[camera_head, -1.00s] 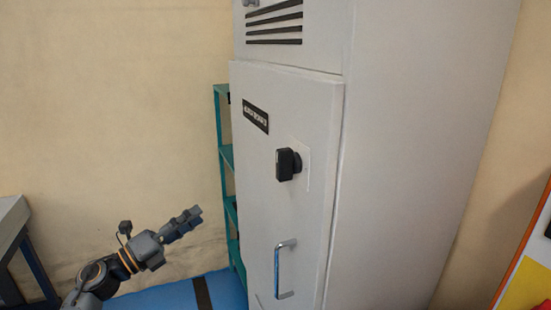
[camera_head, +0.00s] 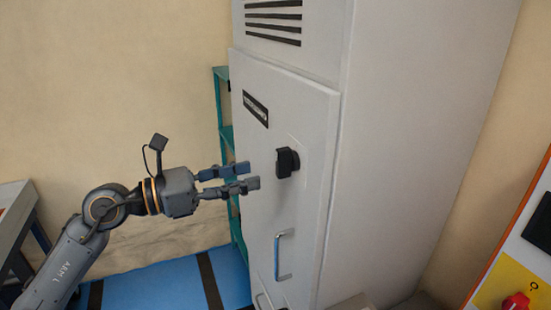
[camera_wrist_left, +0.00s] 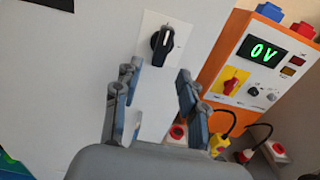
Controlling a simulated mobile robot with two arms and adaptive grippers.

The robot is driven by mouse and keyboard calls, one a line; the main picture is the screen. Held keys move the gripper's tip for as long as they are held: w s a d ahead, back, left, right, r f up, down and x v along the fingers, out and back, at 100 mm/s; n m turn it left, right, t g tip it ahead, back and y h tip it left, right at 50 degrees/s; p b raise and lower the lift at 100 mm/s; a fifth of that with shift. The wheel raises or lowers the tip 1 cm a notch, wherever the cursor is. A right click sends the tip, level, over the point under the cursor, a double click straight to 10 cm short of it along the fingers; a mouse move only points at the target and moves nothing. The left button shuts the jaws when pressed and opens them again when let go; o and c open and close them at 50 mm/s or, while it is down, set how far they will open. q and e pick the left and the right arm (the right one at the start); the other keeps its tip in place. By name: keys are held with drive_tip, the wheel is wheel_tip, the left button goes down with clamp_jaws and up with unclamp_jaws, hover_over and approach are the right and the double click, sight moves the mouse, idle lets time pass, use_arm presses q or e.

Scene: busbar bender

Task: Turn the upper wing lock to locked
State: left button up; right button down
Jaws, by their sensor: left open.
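The upper wing lock (camera_head: 287,162) is a black knob on a pale plate on the white cabinet door (camera_head: 262,215). It also shows in the left wrist view (camera_wrist_left: 161,45), where its wing stands close to upright, tilted slightly, with a white mark at its upper end. My left gripper (camera_head: 250,176) is open and empty, its fingers pointing at the lock from the left, a short gap apart. In the left wrist view my left gripper (camera_wrist_left: 157,85) has its fingers spread below the lock, not around it. My right gripper is not in view.
A teal shelf (camera_head: 227,135) stands behind the cabinet. An orange panel (camera_wrist_left: 245,70) reading "0V" with a red switch stands to the right. A blue mat (camera_head: 150,285) covers the floor at left.

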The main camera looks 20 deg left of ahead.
sight(277, 169)
use_arm(q)
drive_tip(key=p+x, duration=0.3)
drive_tip(key=x, duration=0.3)
drive_tip(key=shift+r, duration=0.1)
drive_tip(key=shift+w+d, duration=0.4)
clamp_jaws()
